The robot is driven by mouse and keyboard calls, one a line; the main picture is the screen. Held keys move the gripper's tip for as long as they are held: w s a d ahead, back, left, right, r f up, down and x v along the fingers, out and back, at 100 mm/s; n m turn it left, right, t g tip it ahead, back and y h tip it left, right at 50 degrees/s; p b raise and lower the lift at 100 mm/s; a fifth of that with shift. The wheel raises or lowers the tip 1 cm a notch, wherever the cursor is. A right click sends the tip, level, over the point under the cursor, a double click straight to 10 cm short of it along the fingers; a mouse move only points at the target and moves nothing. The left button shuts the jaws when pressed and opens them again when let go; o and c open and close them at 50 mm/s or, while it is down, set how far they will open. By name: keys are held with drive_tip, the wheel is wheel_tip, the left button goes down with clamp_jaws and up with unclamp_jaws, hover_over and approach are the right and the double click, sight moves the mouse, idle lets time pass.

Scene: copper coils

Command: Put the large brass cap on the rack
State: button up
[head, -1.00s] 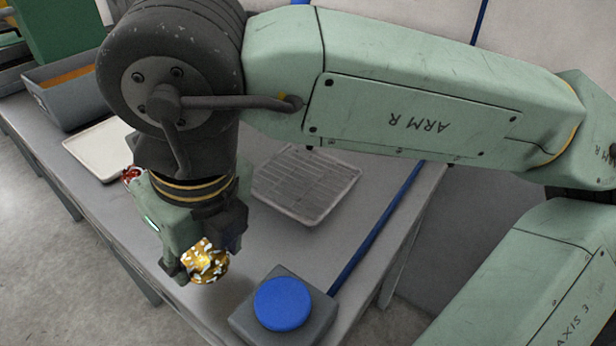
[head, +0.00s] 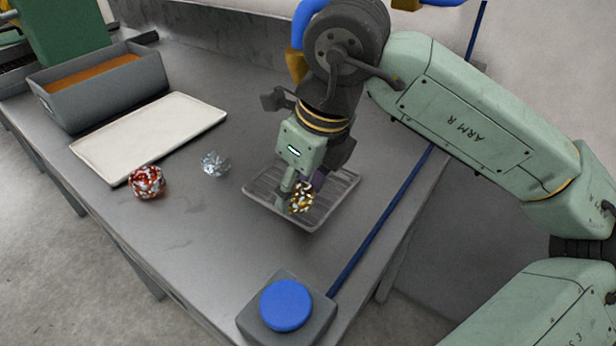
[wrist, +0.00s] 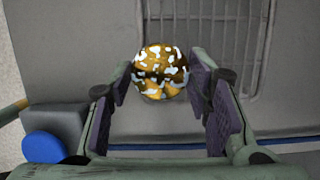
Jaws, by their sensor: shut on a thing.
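The large brass cap (head: 301,200) is a shiny, gold, rounded piece with white and dark patches. My gripper (head: 300,188) is shut on it, with a finger at either side. The cap also shows in the wrist view (wrist: 162,74), between the fingertips. The rack (head: 345,186) is a shallow grey tray with a slatted floor. In the head view the cap is over the rack's near part; in the wrist view it lies against the rack's edge (wrist: 141,20). I cannot tell whether it touches the rack. My gripper hides part of the rack.
A red-and-white rounded piece (head: 147,182) and a small silvery piece (head: 215,164) lie left of the rack. Behind them are a cream tray (head: 150,135) and a grey bin (head: 105,95). A blue button on a box (head: 286,305) stands in front. Bare table lies between.

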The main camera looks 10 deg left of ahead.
sight(309, 184)
drive_tip(key=shift+w+d+f+p, duration=0.25)
drive_tip(key=shift+w+f, duration=0.05)
drive_tip(key=shift+w, duration=0.3)
drive_tip(key=shift+w+d+f+p, duration=0.2)
drive_tip(key=shift+w+d+f, duration=0.1)
drive_tip(key=shift+w, duration=0.25)
drive_tip(key=shift+a+f, duration=0.1)
drive_tip(key=shift+f, duration=0.05)
drive_tip(key=shift+f+b, duration=0.2)
drive_tip(key=shift+b, duration=0.15)
drive_tip(key=o, duration=1.2)
drive_tip(key=shift+c, duration=0.2)
drive_tip(key=shift+r, duration=0.15)
